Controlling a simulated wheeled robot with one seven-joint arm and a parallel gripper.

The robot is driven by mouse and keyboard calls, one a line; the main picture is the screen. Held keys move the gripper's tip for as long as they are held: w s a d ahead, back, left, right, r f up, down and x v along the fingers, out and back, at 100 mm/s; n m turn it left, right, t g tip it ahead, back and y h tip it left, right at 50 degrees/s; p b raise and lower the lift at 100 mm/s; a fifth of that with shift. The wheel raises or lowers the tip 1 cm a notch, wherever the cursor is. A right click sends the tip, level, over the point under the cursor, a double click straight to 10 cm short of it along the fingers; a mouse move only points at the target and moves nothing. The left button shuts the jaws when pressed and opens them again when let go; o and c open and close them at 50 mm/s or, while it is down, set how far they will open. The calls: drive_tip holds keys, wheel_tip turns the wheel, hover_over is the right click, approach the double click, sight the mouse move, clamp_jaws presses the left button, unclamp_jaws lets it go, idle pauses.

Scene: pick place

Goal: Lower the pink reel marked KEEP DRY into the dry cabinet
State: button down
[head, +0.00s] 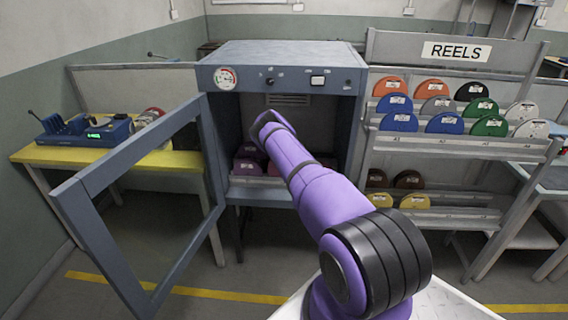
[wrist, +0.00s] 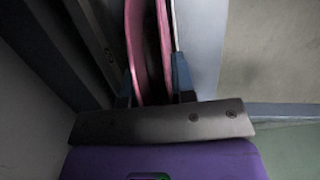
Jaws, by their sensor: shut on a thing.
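The dry cabinet (head: 350,120) is a grey-blue box in the middle of the head view, its framed door (head: 75,205) swung wide open to the left. My arm reaches into the opening, and my gripper is hidden behind it in the head view. In the wrist view my gripper (wrist: 152,86) is shut on a pink reel (wrist: 150,45), held on edge between the two fingers. The reel's KEEP DRY mark cannot be read.
A rack signed REELS (head: 458,51) with several coloured reels stands right of the cabinet. A yellow bench (head: 50,155) with a blue device (head: 85,131) stands at left, behind the open door. In the wrist view, grey walls or panels lie close on both sides of the reel.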

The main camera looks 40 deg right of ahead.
drive_tip(key=shift+f, duration=0.9)
drive_tip(key=c, duration=0.5)
unclamp_jaws()
drive_tip(key=shift+c, duration=0.2)
drive_tip(key=shift+r, duration=0.1)
drive_tip(key=shift+r, duration=3.95)
